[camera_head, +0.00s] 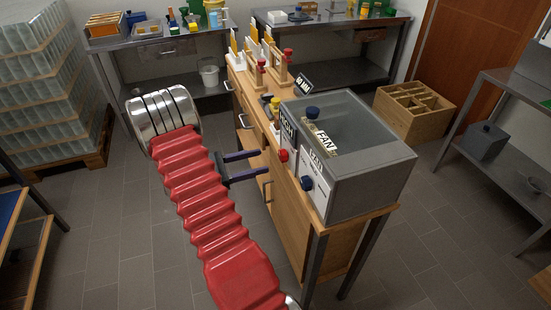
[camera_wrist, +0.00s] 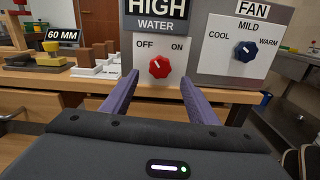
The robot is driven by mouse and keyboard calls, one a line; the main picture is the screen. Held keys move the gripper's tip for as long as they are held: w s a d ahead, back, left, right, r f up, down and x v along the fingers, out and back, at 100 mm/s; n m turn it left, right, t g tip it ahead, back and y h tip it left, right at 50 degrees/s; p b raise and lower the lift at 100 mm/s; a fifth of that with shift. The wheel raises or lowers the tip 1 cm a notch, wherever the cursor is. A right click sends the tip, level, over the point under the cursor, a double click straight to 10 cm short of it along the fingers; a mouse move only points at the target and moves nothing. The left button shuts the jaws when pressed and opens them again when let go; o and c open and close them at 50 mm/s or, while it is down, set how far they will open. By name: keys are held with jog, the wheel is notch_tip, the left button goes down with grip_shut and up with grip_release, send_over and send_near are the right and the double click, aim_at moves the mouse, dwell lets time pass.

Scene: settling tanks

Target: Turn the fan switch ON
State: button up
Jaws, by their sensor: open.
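A grey box (camera_head: 365,165) with a glass-like top stands on the end of a wooden bench. Its front has a panel (camera_wrist: 237,30) marked FAN, with COOL, MILD and WARM around a blue knob (camera_wrist: 246,51); the knob also shows in the head view (camera_head: 306,183). Left of it, a red knob (camera_wrist: 159,67) sits under WATER, between OFF and ON, its white mark leaning toward OFF. My gripper (camera_head: 262,162) is open and empty, its purple fingers pointing at the box. In the wrist view the fingers (camera_wrist: 158,84) flank the red knob from in front, apart from it.
Wooden stands with red tops (camera_head: 284,68) and small blocks (camera_wrist: 98,60) occupy the bench to the left. A wooden crate (camera_head: 413,110) is on the floor behind. Floor before the bench is clear.

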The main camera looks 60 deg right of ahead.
aim_at(280, 156)
jog(key=x, duration=0.7)
jog(key=shift+s+d, duration=0.15)
jog(key=shift+d, duration=0.05)
jog(key=shift+c, duration=0.4)
jog(key=c, duration=0.9)
jog(key=shift+a+f, duration=0.1)
jog(key=shift+a, duration=0.15)
jog(key=shift+c, duration=0.3)
jog(key=shift+d, duration=0.15)
